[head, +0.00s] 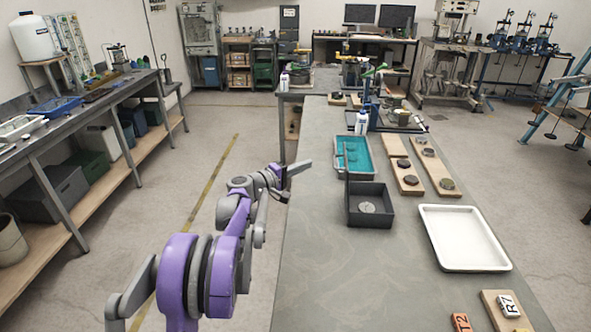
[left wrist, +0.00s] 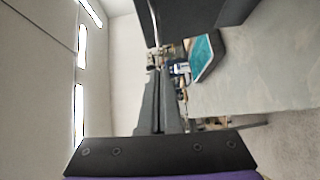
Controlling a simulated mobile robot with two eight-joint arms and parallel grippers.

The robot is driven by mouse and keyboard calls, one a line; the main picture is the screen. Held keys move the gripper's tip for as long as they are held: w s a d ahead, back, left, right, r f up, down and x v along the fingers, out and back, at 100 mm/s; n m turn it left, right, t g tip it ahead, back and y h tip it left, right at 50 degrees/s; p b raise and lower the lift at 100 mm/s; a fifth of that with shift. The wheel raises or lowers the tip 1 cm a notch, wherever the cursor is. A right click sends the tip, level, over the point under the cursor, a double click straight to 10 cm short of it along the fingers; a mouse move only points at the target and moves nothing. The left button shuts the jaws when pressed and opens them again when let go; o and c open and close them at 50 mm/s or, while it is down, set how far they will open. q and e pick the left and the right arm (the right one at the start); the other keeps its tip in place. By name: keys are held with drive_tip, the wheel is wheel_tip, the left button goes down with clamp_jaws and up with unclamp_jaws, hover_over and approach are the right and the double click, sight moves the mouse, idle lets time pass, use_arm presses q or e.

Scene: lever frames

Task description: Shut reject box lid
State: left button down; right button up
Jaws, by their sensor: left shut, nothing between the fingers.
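The dark grey reject box (head: 371,219) sits on the bench with a round grey disc (head: 368,207) inside. In the left wrist view my shut fingers (left wrist: 158,105) point toward a large dark panel (left wrist: 200,14), likely the box or lid. My right gripper is not in view.
A teal-filled tray (head: 357,147) stands just behind the box. Wooden boards with discs (head: 405,172) lie to the right. A white tray (head: 463,239) is at the front right, near labelled blocks (head: 509,304). The bench in front of the box is clear.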

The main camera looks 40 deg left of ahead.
use_arm(q)
drive_tip(key=w+d, duration=0.3)
drive_tip(key=w, duration=0.2)
drive_tip(key=shift+w+d+f+p, duration=0.15)
drive_tip(key=shift+d+f+p, duration=0.1)
drive_tip(key=shift+p, duration=0.05)
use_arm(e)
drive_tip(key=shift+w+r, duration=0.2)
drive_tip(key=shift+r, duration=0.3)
